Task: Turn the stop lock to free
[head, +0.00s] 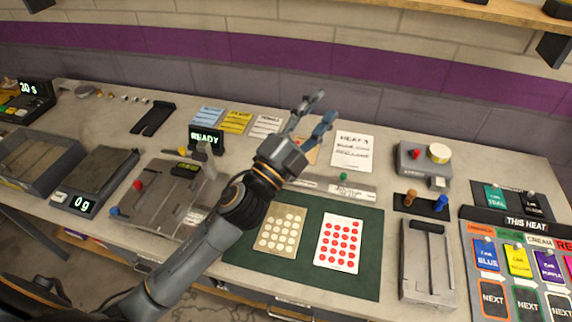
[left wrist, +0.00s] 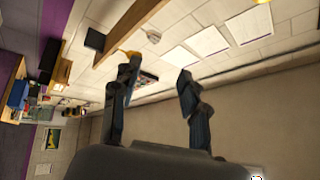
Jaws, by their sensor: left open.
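My left gripper (head: 319,111) is open and empty, raised above the middle of the workbench, its fingers pointing to the back wall. It also shows in the left wrist view (left wrist: 157,74), with the fingers apart and only wall and shelf beyond. I cannot tell for sure which part is the stop lock. A grey track fixture (head: 163,195) with a red knob (head: 137,185), a blue knob (head: 115,211) and a yellow part (head: 182,151) stands left of my arm. A READY display (head: 206,139) is behind it. My forearm hides part of its right side.
A green mat (head: 364,277) holds a dotted beige card and a red-dotted white card. A grey box (head: 424,164) with a red button and white dial stands back right. A scale (head: 82,204) is left.

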